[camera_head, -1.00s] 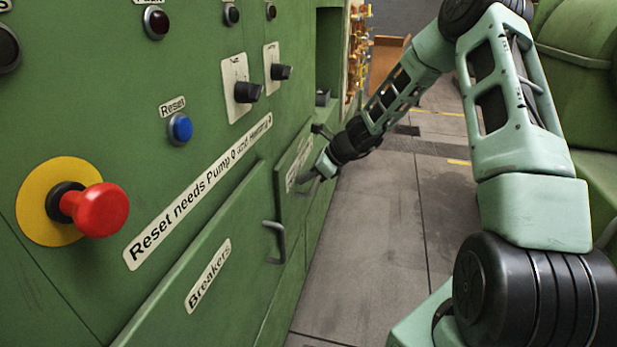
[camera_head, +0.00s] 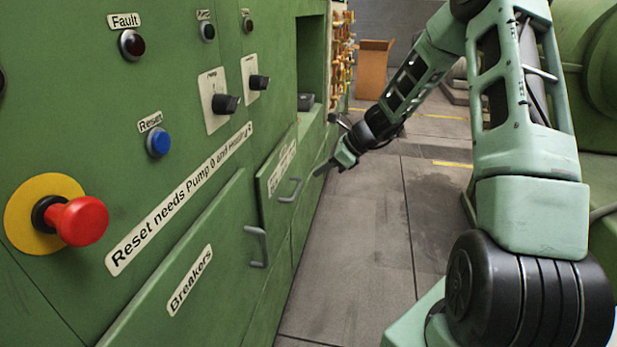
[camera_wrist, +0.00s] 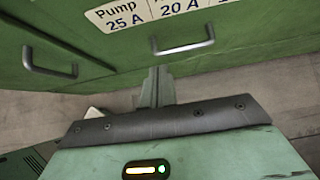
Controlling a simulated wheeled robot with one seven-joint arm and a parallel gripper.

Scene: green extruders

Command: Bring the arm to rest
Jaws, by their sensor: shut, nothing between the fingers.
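My pale green arm runs down the right of the head view and reaches forward and left. My gripper (camera_head: 322,171) is shut and empty, in front of the green cabinet, close to but seemingly apart from the handle (camera_head: 290,190) of a small labelled drawer or door (camera_head: 277,170). In the wrist view, the shut fingers (camera_wrist: 157,88) point toward the cabinet, below that grey handle (camera_wrist: 186,48), with nothing between them. A second handle (camera_wrist: 50,62) shows at the left there.
The cabinet (camera_head: 60,120) fills the left, with a red emergency knob (camera_head: 77,221), blue reset button (camera_head: 158,142) and Breakers panel (camera_head: 190,275). Grey floor (camera_head: 360,240) is clear between it and my arm. A brown box (camera_head: 375,68) stands far back; green machinery (camera_head: 595,60) is at the right.

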